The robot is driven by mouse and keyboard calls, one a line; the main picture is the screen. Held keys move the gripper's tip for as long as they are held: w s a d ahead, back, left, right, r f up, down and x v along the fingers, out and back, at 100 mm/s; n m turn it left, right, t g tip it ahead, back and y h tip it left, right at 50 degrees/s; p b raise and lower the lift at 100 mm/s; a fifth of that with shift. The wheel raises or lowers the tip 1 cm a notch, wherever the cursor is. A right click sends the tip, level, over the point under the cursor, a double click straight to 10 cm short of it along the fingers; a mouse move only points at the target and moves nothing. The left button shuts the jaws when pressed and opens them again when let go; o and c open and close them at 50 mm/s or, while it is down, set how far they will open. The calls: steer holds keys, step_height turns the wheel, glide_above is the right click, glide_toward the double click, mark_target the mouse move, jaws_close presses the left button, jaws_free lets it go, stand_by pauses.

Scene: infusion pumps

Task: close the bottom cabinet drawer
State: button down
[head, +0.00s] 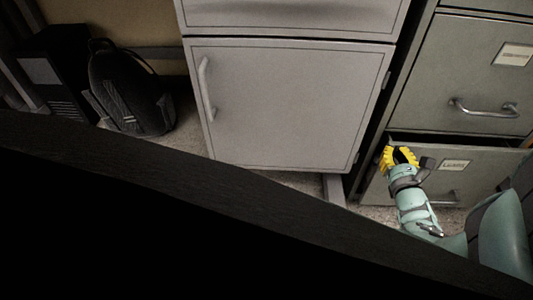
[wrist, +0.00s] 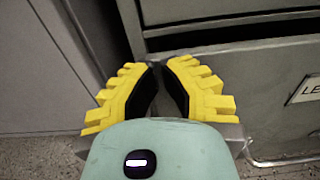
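The bottom cabinet drawer (head: 480,168) is in the grey filing cabinet at the right of the head view. It stands partly open, with a dark gap along its top edge. Its front has a label and a metal handle (head: 446,199), partly behind my arm. In the wrist view, the drawer (wrist: 275,125) shows at the right, its label cut by the frame edge. My gripper (head: 388,156), with yellow ribbed fingers, is at the drawer's upper left corner. In the wrist view, my gripper (wrist: 158,64) has a narrow gap between its fingertips and holds nothing. Contact with the drawer cannot be told.
A closed drawer (head: 468,75) with a handle is above the open one. A light grey cabinet (head: 290,105) with a shut door stands to the left. A dark tabletop edge (head: 180,165) crosses the foreground.

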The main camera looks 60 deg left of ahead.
steer(key=b+x, duration=0.2)
steer(key=x, duration=0.1)
steer(key=shift+s, duration=0.1)
stand_by(0.5)
steer(key=shift+s+r, duration=0.1)
